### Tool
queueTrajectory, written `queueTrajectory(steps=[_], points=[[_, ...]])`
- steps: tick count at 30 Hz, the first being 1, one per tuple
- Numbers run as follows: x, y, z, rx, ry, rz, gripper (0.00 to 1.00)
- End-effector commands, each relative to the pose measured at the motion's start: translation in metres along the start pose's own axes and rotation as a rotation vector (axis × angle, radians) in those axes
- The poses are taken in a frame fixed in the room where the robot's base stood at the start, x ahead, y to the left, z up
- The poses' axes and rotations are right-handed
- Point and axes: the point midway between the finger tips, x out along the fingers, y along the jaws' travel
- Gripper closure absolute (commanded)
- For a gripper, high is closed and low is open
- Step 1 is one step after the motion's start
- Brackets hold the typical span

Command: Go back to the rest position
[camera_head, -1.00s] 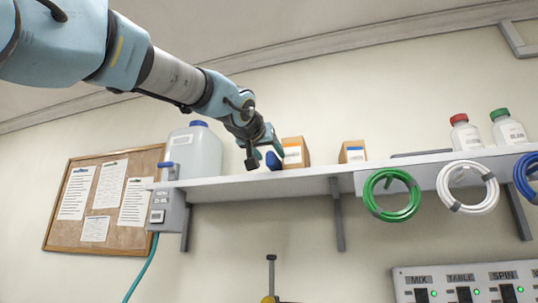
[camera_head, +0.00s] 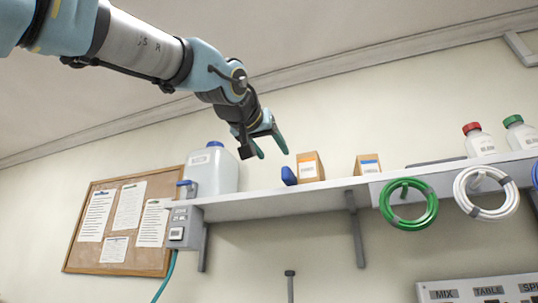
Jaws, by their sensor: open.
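My gripper (camera_head: 268,150) hangs from my arm, which comes in from the upper left. Its fingers are apart and point down to the right, with nothing seen between them. It is in front of the wall, above the shelf (camera_head: 330,197) in the picture. A small blue object (camera_head: 289,176) sits on the shelf below and to the right of the fingertips, apart from them. A brown box with an orange and white label (camera_head: 309,167) stands just right of it.
A white jug with a blue cap (camera_head: 212,172) stands at the shelf's left end. A second small box (camera_head: 368,165) and bottles with red (camera_head: 480,142) and green (camera_head: 520,134) caps stand further right. Green (camera_head: 408,204) and white (camera_head: 486,193) hose coils hang at the front edge.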

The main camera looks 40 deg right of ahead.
Motion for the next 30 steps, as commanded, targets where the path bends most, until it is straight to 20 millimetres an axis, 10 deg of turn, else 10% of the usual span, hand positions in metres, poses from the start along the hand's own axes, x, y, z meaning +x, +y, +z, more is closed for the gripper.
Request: queueTrajectory(steps=[14,22,30], points=[[0.015,-0.018,0.028,0.006,-0.053,-0.035,0.38],[0.054,-0.119,0.172,0.001,-0.32,-0.203,0.38],[0.029,-0.23,0.334,-0.073,-0.613,-0.377,0.38]])
